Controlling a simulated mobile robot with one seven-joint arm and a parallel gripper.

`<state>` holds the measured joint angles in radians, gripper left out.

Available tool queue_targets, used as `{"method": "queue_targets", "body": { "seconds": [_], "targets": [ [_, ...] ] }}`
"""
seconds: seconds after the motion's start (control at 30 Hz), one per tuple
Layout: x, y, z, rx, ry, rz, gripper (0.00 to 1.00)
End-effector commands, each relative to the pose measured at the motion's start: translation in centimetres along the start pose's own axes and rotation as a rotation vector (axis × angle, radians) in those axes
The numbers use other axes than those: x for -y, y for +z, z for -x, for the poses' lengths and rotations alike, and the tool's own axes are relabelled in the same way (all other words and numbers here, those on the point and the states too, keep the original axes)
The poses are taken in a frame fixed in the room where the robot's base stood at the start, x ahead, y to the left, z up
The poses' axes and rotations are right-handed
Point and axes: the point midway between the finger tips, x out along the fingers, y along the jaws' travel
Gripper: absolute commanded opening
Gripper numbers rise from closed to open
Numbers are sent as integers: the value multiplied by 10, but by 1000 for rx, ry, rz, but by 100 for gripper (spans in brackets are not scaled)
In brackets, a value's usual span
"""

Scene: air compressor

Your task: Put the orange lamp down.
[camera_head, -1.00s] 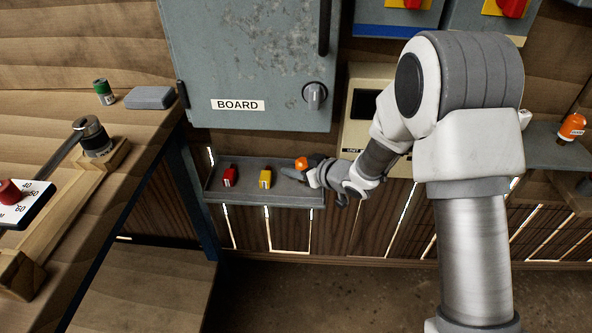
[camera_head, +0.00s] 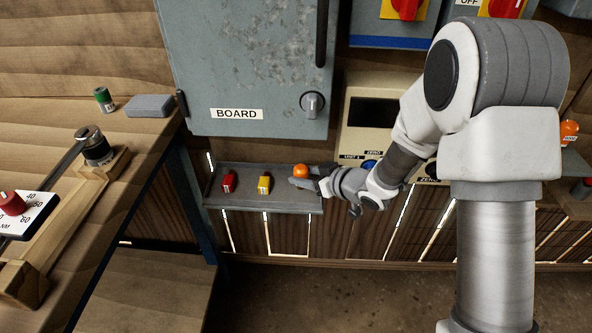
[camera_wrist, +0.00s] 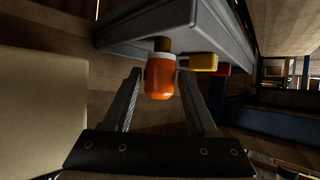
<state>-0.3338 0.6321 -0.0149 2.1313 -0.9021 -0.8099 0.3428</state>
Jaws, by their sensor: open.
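The orange lamp (camera_head: 301,171) is at the right end of the grey shelf tray (camera_head: 235,201), right of the yellow lamp (camera_head: 264,184) and the red lamp (camera_head: 229,182). My gripper (camera_head: 304,183) reaches in from the right, close to it. In the wrist view the orange lamp (camera_wrist: 160,78) shows between my spread fingers, near their tips, with gaps on both sides. Its pale collar and brownish base point toward the tray (camera_wrist: 215,32). The base's contact with the tray is partly hidden. The yellow lamp (camera_wrist: 203,62) is just beyond.
The grey cabinet marked BOARD (camera_head: 250,70) hangs above the tray. A beige panel with a dark screen (camera_head: 385,112) is behind my arm. The wooden bench (camera_head: 135,135) stands at left. Another orange object (camera_head: 569,131) is at far right.

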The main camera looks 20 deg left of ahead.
Motion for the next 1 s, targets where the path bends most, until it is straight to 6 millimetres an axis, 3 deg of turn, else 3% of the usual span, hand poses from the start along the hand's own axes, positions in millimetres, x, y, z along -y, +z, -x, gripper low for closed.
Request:
{"method": "queue_targets", "body": {
  "seconds": [0.03, 0.2, 0.4, 1.0],
  "targets": [
    [0, -4, 15, -1, 2, -1, 58],
    [0, -3, 47, -1, 1, -2, 58],
    [0, -1, 68, 0, 0, 0, 58],
    [0, 0, 70, -1, -1, 0, 58]
  ]
}}
